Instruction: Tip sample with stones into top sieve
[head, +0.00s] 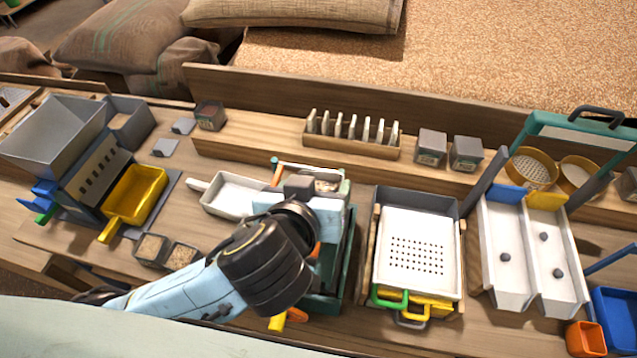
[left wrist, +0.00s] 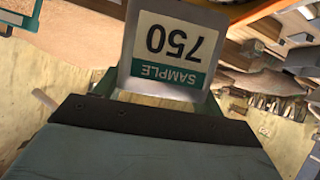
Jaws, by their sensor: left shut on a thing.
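My left gripper (head: 308,200) is shut on a grey sample box (head: 299,187), held over a green-framed unit (head: 346,262) left of centre in the head view. Grain shows at the box's top; I cannot make out stones in it. In the left wrist view the box's label (left wrist: 172,52) reads SAMPLE 750 upside down. My arm hides most of the unit below, so I cannot tell what sieve lies under the box. A white perforated tray (head: 418,254) sits in a grey frame to the right, with green, yellow and grey handles at its front. My right gripper is out of view.
Two more sample boxes (head: 432,147) stand on the back shelf beside a slotted rack (head: 351,135). A white scoop tray (head: 237,197) lies left of the unit. A yellow tray (head: 135,193) and hopper (head: 55,130) stand at left, white channels (head: 505,255) at right.

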